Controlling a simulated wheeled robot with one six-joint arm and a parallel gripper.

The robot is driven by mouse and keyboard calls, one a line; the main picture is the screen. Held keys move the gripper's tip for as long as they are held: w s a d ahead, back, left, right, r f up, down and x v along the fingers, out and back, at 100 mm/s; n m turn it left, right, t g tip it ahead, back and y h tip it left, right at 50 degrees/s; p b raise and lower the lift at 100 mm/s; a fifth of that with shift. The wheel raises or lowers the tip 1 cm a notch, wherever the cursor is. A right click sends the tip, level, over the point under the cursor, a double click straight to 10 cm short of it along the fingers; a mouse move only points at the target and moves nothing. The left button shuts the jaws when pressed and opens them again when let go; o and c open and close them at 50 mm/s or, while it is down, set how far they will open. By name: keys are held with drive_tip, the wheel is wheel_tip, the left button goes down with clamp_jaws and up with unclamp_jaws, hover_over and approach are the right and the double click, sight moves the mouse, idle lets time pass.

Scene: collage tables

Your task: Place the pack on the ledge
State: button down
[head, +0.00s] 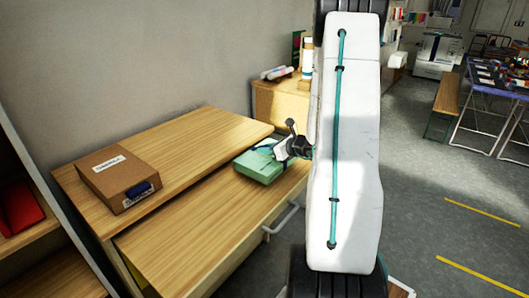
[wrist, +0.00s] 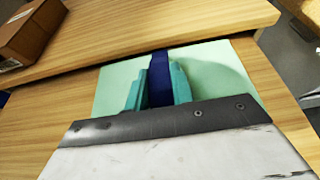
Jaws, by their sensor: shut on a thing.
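The pack is a light green box (head: 258,167) at the right end of the lower wooden surface (head: 215,225), close to the step up to the raised wooden ledge (head: 190,145). In the wrist view the pack (wrist: 215,72) lies under my gripper (wrist: 158,88), with the ledge (wrist: 150,28) just beyond its far side. My gripper's teal fingers are shut on a dark blue upright part (wrist: 160,62) of the pack. My gripper (head: 272,148) is partly hidden by my arm in the head view. I cannot tell whether the pack touches the lower surface.
A brown cardboard box (head: 112,175) with a white label and blue handle occupies the ledge's left part. The ledge is clear right of it. A grey handle (head: 281,217) sticks out at the front. A shelf with a red item (head: 20,210) stands at left.

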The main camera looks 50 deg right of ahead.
sight(269, 155)
drive_tip(key=shift+w+d, duration=0.1)
drive_tip(key=shift+d, duration=0.3)
drive_tip(key=shift+f, duration=1.75)
drive_tip(key=shift+f, duration=0.15)
drive_tip(key=c, duration=1.2)
unclamp_jaws()
